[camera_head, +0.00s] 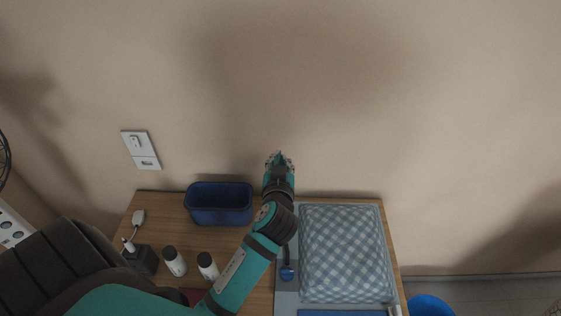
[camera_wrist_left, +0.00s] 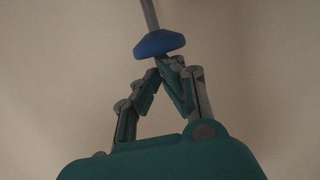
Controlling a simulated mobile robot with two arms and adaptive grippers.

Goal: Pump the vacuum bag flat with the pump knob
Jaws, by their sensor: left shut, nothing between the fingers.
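The vacuum bag (camera_head: 345,250) is blue-and-white checked and looks puffed up, lying on the right part of the wooden table. A blue knob (camera_head: 287,273) with a grey rod shows beside the bag's left edge, partly behind my left arm. My left gripper (camera_head: 279,156) is shut and empty, above the table's back edge in front of the wall. In the left wrist view, a blue knob (camera_wrist_left: 160,43) on a grey rod shows just beyond the shut fingertips (camera_wrist_left: 165,63). I cannot tell whether they touch it. My right gripper is not in view.
A dark blue bin (camera_head: 220,222) stands at the back left of the table. Two white bottles (camera_head: 175,264) (camera_head: 208,268) with dark caps and a dark box (camera_head: 145,261) stand in front-left. A blue bucket (camera_head: 430,306) stands right of the table.

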